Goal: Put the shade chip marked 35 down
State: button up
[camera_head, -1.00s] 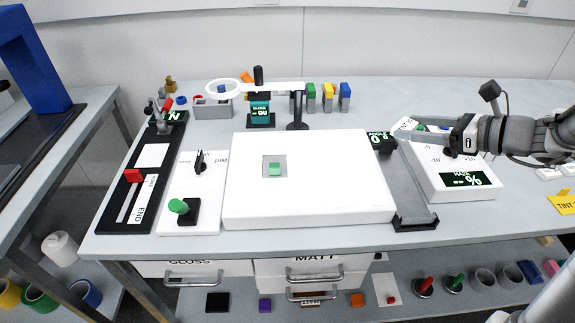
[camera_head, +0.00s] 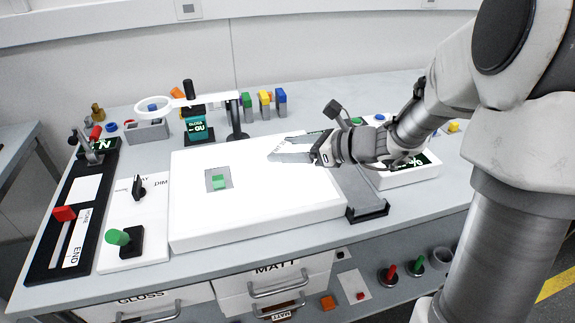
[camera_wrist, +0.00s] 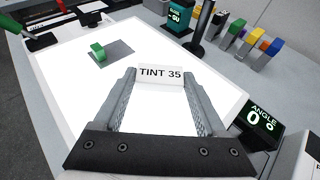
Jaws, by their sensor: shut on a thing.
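The shade chip marked TINT 35 (camera_wrist: 160,76) is a small pale plate held between the fingertips of my gripper (camera_head: 272,154). In the wrist view its label faces the camera and reads upright. My gripper is shut on it, over the right part of the white light panel (camera_head: 260,217). I cannot tell the gap between the chip and the panel. A green block (camera_head: 219,181) on a grey square (camera_head: 212,173) sits on the left part of the panel; it also shows in the wrist view (camera_wrist: 97,50).
A magnifier ring (camera_head: 153,107) on a stand is behind the panel, with a gloss meter (camera_head: 196,129) and several colored-top blocks (camera_head: 264,104). A black-ended tray (camera_head: 367,212) lies to the right. A green knob (camera_head: 117,237) stands at left. The panel's front is clear.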

aim_at(288, 171)
jog(key=shift+f+b, duration=0.65)
jog(key=shift+f, duration=1.25)
jog(key=shift+f, duration=0.1)
jog(key=shift+f, duration=0.15)
jog(key=o, duration=1.3)
jog(key=shift+r, duration=0.4)
jog(key=p+v, duration=0.2)
jog(key=v, duration=1)
jog(key=shift+f+p, duration=0.15)
jog(key=shift+p, duration=0.2)
